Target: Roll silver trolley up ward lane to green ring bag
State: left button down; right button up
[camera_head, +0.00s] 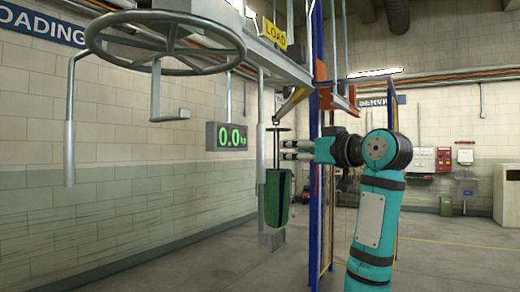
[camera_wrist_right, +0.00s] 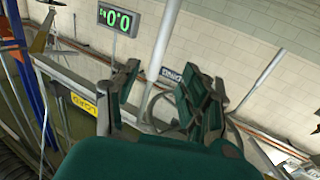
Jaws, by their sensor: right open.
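A dark green bag (camera_head: 277,198) hangs upright in the middle of the head view, below a thin grey hanger with a ring-like top. My right gripper (camera_head: 286,150) is open, its fingers pointing left. Its tips appear just right of the hanger, above the bag; I cannot tell whether they touch. In the right wrist view my gripper (camera_wrist_right: 165,95) has its fingers apart, with nothing seen held between them. A silver overhead rail (camera_head: 245,50) runs above; I cannot clearly pick out the silver trolley on it. My left gripper is not in view.
A large grey handwheel (camera_head: 165,45) hangs at upper left. A yellow LOAD sign (camera_head: 275,33) is on the rail. A scale display (camera_head: 228,136) reads 0.0. A blue post (camera_head: 314,200) stands right of the bag, close to my right arm. The floor at right is open.

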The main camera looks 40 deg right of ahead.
jog(key=p, duration=0.2)
send_near(263, 151)
jog(key=w, duration=0.4)
jog(key=w+p, duration=0.1)
jog(key=w, duration=0.4)
jog(key=shift+w+p, duration=0.3)
jog(key=shift+p, duration=0.1)
jog(key=shift+w, duration=0.7)
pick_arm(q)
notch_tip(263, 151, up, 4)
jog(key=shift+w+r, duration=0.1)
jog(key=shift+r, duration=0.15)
pick_arm(e)
jog(key=shift+w, duration=0.15)
jog(key=shift+c, duration=0.2)
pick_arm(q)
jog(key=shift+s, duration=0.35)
pick_arm(e)
grip_shut()
